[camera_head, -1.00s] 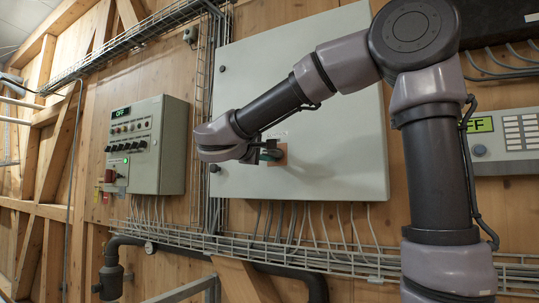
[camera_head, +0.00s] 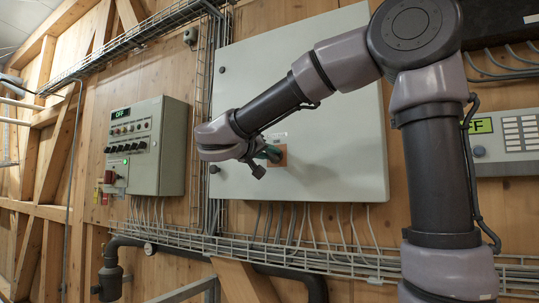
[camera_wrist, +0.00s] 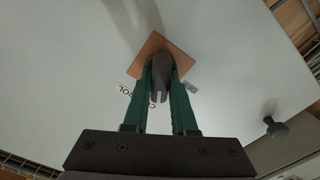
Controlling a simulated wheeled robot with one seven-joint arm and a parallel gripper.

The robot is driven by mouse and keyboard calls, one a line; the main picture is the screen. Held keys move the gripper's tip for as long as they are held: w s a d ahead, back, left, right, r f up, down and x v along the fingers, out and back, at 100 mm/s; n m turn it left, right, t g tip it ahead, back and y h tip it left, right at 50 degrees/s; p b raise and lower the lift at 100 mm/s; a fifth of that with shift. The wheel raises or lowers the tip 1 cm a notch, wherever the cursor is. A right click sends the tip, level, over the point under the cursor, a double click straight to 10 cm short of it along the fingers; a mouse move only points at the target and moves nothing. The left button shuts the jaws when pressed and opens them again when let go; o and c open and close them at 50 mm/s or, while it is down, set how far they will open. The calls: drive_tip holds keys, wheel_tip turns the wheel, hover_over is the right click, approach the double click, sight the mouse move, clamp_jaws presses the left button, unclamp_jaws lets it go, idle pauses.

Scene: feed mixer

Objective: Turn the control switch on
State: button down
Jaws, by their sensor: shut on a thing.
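The control switch (camera_wrist: 160,72) is a dark grey knob on an orange-brown square plate (camera_wrist: 182,47), on the front of a large grey cabinet (camera_head: 330,110). A label reading partly "CONTROL" (camera_wrist: 125,90) lies beside it, partly hidden by a finger. My gripper (camera_wrist: 161,68) has its two green fingers on either side of the knob, closed on it. In the head view my gripper (camera_head: 272,154) is at the plate (camera_head: 282,154), tilted, and it hides the knob there.
A smaller control box (camera_head: 160,150) with buttons and a display reading "OFF" (camera_head: 121,113) hangs at left. A panel at right (camera_head: 505,140) has a partly hidden display ending in "FF". A wire cable tray (camera_head: 320,258) runs below. A dark round knob (camera_wrist: 276,128) shows at right.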

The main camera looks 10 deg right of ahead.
drive_tip(key=m, duration=0.5)
drive_tip(key=shift+s+d+m, duration=0.1)
drive_tip(key=shift+m, duration=0.3)
idle(0.4)
drive_tip(key=c, duration=0.7)
unclamp_jaws()
drive_tip(key=v, duration=1)
drive_tip(key=shift+s+a, duration=0.3)
